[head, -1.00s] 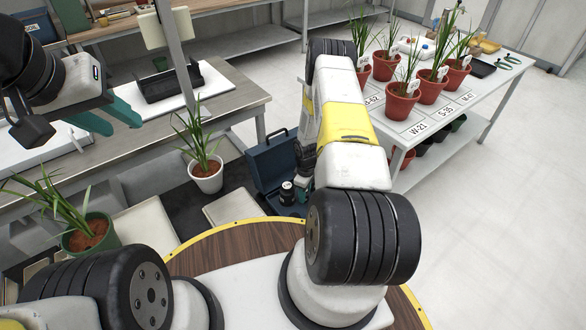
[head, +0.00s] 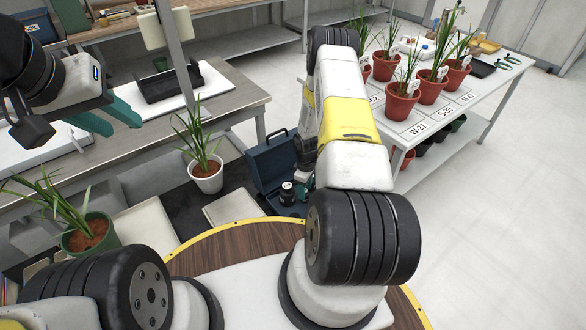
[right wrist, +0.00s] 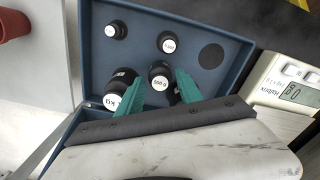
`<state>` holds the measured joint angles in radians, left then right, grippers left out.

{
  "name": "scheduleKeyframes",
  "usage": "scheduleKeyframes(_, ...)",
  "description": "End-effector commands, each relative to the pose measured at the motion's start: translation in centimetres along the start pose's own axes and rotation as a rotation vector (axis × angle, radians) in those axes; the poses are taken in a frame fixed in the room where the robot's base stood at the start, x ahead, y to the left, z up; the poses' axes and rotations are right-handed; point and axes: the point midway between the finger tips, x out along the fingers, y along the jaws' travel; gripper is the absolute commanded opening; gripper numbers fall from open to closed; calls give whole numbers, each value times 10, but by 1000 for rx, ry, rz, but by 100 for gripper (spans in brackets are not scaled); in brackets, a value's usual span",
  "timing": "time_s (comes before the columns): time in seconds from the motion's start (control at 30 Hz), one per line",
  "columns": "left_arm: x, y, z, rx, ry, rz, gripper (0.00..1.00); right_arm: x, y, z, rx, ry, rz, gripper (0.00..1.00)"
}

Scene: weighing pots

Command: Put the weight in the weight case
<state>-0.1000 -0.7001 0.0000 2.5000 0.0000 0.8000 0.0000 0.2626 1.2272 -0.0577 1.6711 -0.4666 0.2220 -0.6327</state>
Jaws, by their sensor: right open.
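The blue weight case (head: 268,163) stands open beyond the round wooden top, and its inside (right wrist: 140,45) fills much of the right wrist view. Several black weights with white labels stand in it, including a large one (right wrist: 118,92), a middle one (right wrist: 159,78), a smaller one (right wrist: 168,42) and a small one (right wrist: 116,30). A dark round recess (right wrist: 211,56) is empty. My right gripper (right wrist: 158,97) is open, its teal fingers on either side of the middle weight; contact is unclear. One weight (head: 287,193) shows in the head view. My left gripper (head: 124,127) is open and empty.
A scale with a display (right wrist: 297,91) stands right of the case. Potted plants stand on the white table (head: 425,135); a white pot (head: 206,178) and a green pot (head: 90,236) are to the left. A pale plate (head: 232,208) lies left of the case.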

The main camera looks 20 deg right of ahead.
Motion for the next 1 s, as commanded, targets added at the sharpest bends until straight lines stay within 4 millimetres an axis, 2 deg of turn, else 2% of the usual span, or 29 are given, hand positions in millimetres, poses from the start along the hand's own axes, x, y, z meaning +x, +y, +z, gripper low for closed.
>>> scheduleKeyframes(0.03,0,0,0,0,0,0,36,-14,1,-1,1,2,3,43)
scheduleKeyframes(0.2,0,0,0,0,0,0,36,-51,1,-1,0,2,2,43)
scheduleKeyframes(0.3,0,0,0,0,0,0,36,-68,1,-1,0,2,2,43)
scheduleKeyframes(0.57,0,0,0,0,0,0,36,-97,2,-2,7,3,6,43)
scheduleKeyframes(0.63,0,0,0,0,0,0,36,-115,5,-5,24,10,18,43)
scheduleKeyframes(0.67,0,0,0,0,0,0,36,-126,6,-7,34,14,26,43)
scheduleKeyframes(0.77,0,0,0,0,0,0,36,-176,10,-15,87,36,57,43)
scheduleKeyframes(0.8,0,0,0,0,0,0,36,-199,10,-18,113,48,71,43)
scheduleKeyframes(1.0,0,0,0,0,0,0,36,-314,-9,-25,252,120,123,43)
